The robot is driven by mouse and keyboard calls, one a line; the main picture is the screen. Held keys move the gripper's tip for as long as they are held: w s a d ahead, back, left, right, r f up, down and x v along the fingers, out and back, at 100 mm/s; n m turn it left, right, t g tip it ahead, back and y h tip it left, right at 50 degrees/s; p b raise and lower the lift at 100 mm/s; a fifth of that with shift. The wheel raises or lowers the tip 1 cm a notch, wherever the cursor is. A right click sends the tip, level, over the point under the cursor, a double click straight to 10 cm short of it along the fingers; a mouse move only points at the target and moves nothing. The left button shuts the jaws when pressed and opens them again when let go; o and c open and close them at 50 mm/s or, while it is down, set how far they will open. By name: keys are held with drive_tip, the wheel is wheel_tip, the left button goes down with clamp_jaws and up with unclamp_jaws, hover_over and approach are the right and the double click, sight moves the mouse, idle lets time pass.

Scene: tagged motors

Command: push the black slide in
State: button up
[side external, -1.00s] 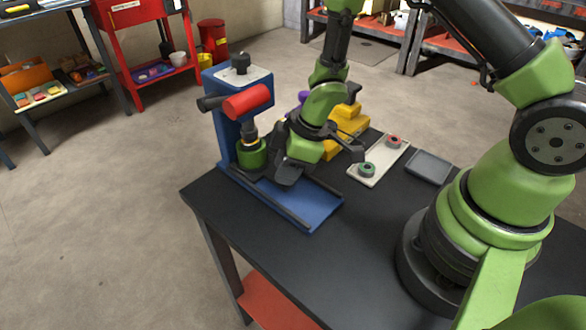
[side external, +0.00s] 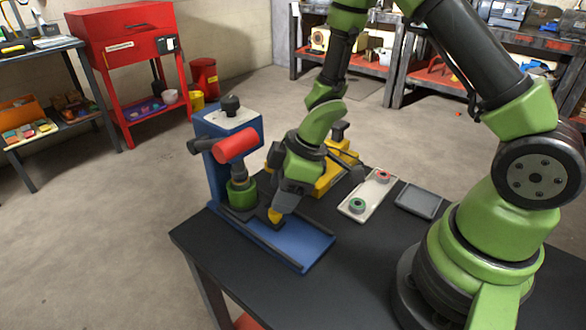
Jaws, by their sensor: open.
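The blue press (side external: 217,170) stands at the table's far left corner, with a red cylinder (side external: 236,145) on its front. A green round part (side external: 241,194) sits under its ram. The black slide (side external: 262,219) lies low between the dark rails of the blue base (side external: 300,244), in front of the green part; part of it is hidden by my gripper. A small yellow piece (side external: 275,215) shows at the slide. My gripper (side external: 281,207) is open, low over the base and right beside the yellow piece. I cannot tell whether they touch.
A yellow fixture (side external: 333,177) stands just behind my gripper. A pale tray (side external: 367,194) with a green and a red ring part, and a grey tray (side external: 419,200), lie to the right. The black table's front (side external: 330,290) is clear.

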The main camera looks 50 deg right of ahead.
drive_tip(key=v, duration=0.6)
drive_tip(key=shift+d+r, duration=0.1)
idle(0.3)
drive_tip(key=d+r+m+t+h, duration=0.3)
drive_tip(key=r+m, duration=0.1)
drive_tip(key=r, duration=0.3)
drive_tip(key=d+r+m+t+h, duration=0.2)
drive_tip(key=d+r+m, duration=0.1)
drive_tip(key=r, duration=0.3)
drive_tip(key=s+a+r+m+y, duration=0.2)
drive_tip(key=s+a+m, duration=0.1)
drive_tip(key=s, duration=0.4)
drive_tip(key=s+a+r+m+g+y, duration=0.1)
drive_tip(key=s+a+r+m, duration=0.2)
drive_tip(key=s, duration=0.4)
drive_tip(key=shift+a+y, duration=0.2)
drive_tip(key=shift+y, duration=0.2)
